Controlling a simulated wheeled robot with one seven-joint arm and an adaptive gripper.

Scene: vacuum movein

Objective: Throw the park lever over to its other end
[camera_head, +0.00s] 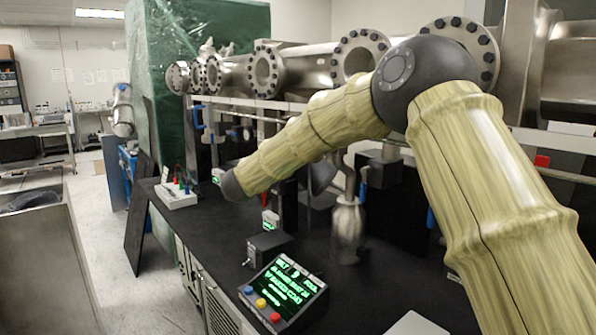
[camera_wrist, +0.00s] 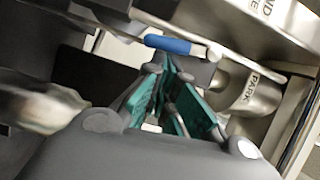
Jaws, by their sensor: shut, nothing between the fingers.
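In the wrist view, the park lever has a blue grip (camera_wrist: 168,44) lying nearly level. Its right end meets a short metal stem beside a round metal body (camera_wrist: 250,90) marked PARK. My gripper (camera_wrist: 172,72), with teal finger pads, is shut and empty. Its fingertips are just below the blue grip in the picture; I cannot tell whether they touch it. In the head view, my arm reaches to the left over the black bench, and its own links hide my gripper and the lever.
A metal block (camera_wrist: 270,15) with partly cut-off lettering overhangs the lever. In the head view, a control box with green text (camera_head: 285,285), a small dark box (camera_head: 268,247) and a white switch box (camera_head: 177,193) stand on the black bench (camera_head: 215,235). Large flanged pipes (camera_head: 310,70) run behind.

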